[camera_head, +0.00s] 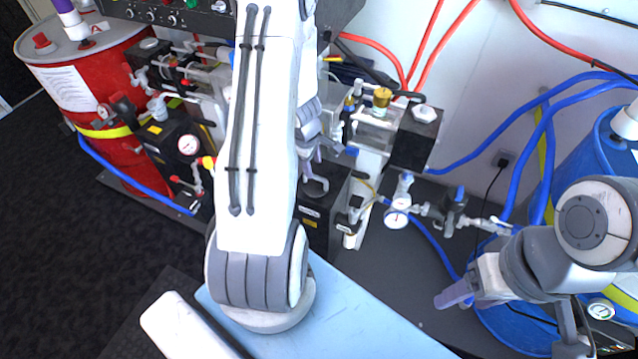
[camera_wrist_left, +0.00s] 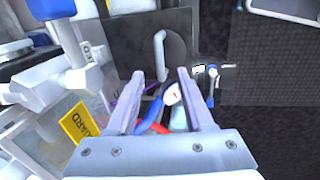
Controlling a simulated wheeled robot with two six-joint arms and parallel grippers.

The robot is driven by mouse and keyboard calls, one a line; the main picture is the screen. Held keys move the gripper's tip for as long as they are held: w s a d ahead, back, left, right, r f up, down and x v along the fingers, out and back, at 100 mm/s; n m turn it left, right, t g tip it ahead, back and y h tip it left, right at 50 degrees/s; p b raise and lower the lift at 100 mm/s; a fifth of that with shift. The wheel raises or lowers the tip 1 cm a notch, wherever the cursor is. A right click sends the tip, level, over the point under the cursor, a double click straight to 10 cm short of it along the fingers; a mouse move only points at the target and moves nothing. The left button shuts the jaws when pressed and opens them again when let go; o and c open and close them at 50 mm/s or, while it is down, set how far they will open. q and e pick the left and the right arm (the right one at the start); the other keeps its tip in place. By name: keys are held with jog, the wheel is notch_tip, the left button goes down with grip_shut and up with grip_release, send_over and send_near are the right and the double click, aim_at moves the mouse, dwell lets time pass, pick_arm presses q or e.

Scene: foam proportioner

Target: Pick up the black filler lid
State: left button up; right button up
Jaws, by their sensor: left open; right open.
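I cannot single out the black filler lid with certainty. In the left wrist view a dark round shape (camera_wrist_left: 176,52) with a pale bent bar in front of it lies beyond the fingertips; I cannot tell whether it is the lid. My left gripper (camera_wrist_left: 160,75) is open, its two fingers apart with nothing gripped. A white part with a red mark and blue and red pieces show between the fingers, further off. In the head view the left gripper is largely hidden by my own arm, near the central black equipment. My right gripper (camera_head: 448,297) is open and empty at the right.
A red drum (camera_head: 85,75) stands at the left and a blue drum (camera_head: 590,165) at the right. Black pump units with a gauge (camera_head: 188,145), a valve line with another gauge (camera_head: 396,218), and blue and red hoses crowd the middle. A yellow label (camera_wrist_left: 78,122) shows near the left finger.

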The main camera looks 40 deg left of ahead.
aim_at(314, 177)
pick_arm(q)
jog(key=f, duration=0.1)
jog(key=f+b, duration=0.1)
jog(key=f, duration=0.1)
jog(key=shift+w+a, duration=0.2)
jog(key=shift+a, duration=0.1)
jog(key=f+b, duration=0.1)
jog(key=f, duration=0.1)
jog(key=w+f+b, duration=0.1)
jog(key=f+b, duration=0.1)
jog(key=f, duration=0.1)
jog(key=shift+a, duration=0.15)
pick_arm(e)
notch_tip(314, 177, down, 5)
jog(key=shift+a, duration=0.1)
pick_arm(q)
jog(key=shift+r, duration=0.1)
grip_shut()
